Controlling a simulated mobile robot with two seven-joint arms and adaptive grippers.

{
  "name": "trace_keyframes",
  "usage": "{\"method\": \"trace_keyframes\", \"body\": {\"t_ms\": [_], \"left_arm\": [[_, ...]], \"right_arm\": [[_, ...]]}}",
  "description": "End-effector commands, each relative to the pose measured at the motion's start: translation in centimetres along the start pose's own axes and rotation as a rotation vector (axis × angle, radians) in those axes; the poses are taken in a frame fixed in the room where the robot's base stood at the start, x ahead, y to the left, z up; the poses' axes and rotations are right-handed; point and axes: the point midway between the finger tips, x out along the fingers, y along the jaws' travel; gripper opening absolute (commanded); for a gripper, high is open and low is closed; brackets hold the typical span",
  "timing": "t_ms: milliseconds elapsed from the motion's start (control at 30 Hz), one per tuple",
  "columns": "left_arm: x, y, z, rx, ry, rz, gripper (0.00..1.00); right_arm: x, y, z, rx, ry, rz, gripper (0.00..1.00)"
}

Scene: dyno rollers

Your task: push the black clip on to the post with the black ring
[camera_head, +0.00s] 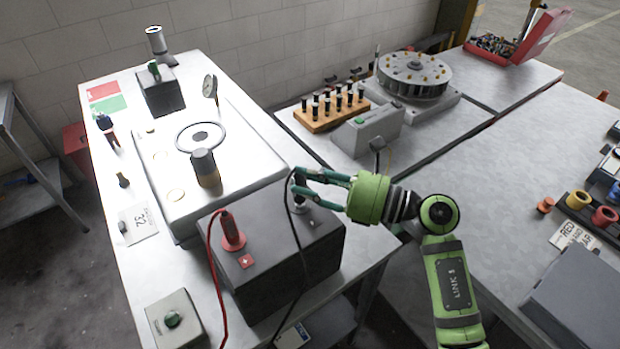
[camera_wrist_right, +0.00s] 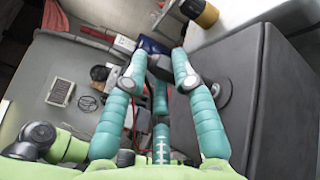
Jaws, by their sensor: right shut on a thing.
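The battery (camera_head: 285,265) is a dark grey box at the front of the left bench. Its red clip (camera_head: 232,238) stands upright on the left side of its top, with a red cable. My right gripper (camera_head: 297,178) is shut on the black clip, above the battery's far right part. Fingers hide most of the clip; a black cable (camera_head: 288,205) hangs from it. The post with the black ring is largely hidden below the fingers; contact with the clip cannot be told. In the right wrist view a dark disc (camera_wrist_right: 222,92) shows on the battery top beside a finger.
A grey box with a green button (camera_head: 172,320) stands front left of the battery. A white machine with a round plate (camera_head: 201,136) and a dark cylinder (camera_head: 205,168) is behind it. A wooden rack (camera_head: 335,112) and rotary drum (camera_head: 414,73) stand farther back.

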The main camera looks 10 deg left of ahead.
Motion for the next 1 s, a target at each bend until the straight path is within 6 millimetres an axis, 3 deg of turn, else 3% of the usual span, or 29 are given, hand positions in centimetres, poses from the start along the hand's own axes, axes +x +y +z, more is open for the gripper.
{"method": "trace_keyframes", "body": {"t_ms": [700, 733, 800, 1000], "left_arm": [[1.17, 0.07, 0.12, 0.001, 0.000, 0.001, 0.55], [1.14, 0.08, 0.11, 0.001, 0.000, 0.001, 0.55], [1.07, 0.08, 0.10, 0.001, 0.000, 0.001, 0.55], [1.06, 0.08, 0.10, 0.001, 0.000, 0.001, 0.55]], "right_arm": [[-0.01, -0.55, -1.03, 0.003, 0.000, -0.001, 0.00], [-0.01, -0.54, -1.01, 0.003, 0.000, -0.001, 0.31], [-0.01, -0.51, -0.94, 0.003, 0.000, -0.001, 0.55], [-0.01, -0.51, -0.96, 0.004, 0.000, -0.001, 0.55]]}}
